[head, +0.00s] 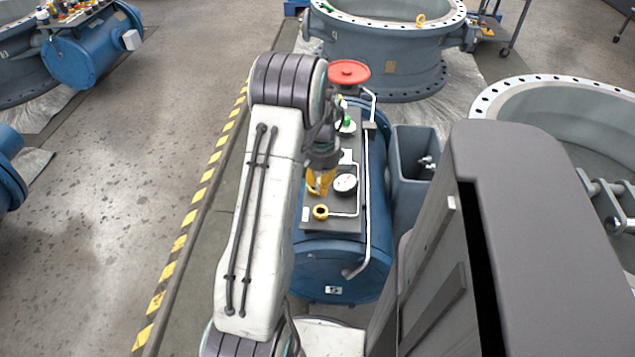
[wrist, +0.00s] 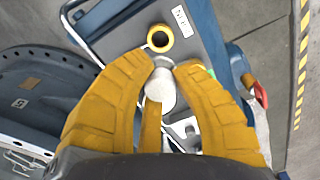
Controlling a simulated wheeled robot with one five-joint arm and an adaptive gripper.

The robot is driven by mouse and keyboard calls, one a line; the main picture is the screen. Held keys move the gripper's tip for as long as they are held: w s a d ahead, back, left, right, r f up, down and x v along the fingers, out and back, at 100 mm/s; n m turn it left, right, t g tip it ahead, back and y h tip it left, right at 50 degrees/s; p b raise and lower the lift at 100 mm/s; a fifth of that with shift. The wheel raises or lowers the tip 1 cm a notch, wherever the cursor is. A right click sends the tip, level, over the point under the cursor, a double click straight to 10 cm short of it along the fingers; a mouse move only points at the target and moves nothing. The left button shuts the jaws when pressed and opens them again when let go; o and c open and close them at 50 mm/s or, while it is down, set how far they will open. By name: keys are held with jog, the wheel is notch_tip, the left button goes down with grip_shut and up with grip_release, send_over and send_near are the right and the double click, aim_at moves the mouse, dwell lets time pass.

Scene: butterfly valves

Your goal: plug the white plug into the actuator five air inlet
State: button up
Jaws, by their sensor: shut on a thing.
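My gripper (wrist: 167,66) has yellow fingers and is shut on the white plug (wrist: 160,88), which shows between the fingers in the wrist view. A yellow ring-shaped inlet (wrist: 160,38) with a dark opening lies just beyond the fingertips, apart from the plug. In the head view my gripper (head: 320,184) is over the dark panel of the blue actuator (head: 335,262), left of a round white gauge (head: 345,184). The yellow inlet (head: 320,212) is nearer the panel's front end. The plug cannot be made out in the head view. The small number plate (head: 333,290) looks like a 5.
A red handwheel (head: 349,72) and a green-topped fitting (head: 346,125) stand toward the actuator's far end. A pale pipe (head: 366,190) runs along its right side. Large flanged valve bodies (head: 385,45) stand behind and right. Open floor lies left of the striped line (head: 200,195).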

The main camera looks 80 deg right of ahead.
aim_at(321, 206)
jog(key=shift+f+b, duration=2.35)
jog(key=shift+f, duration=1)
jog(key=shift+f+b, duration=0.9)
jog(key=shift+f, duration=0.45)
dwell(1.4)
jog(key=o, duration=1.5)
jog(key=shift+c, duration=0.2)
jog(key=shift+r, duration=0.25)
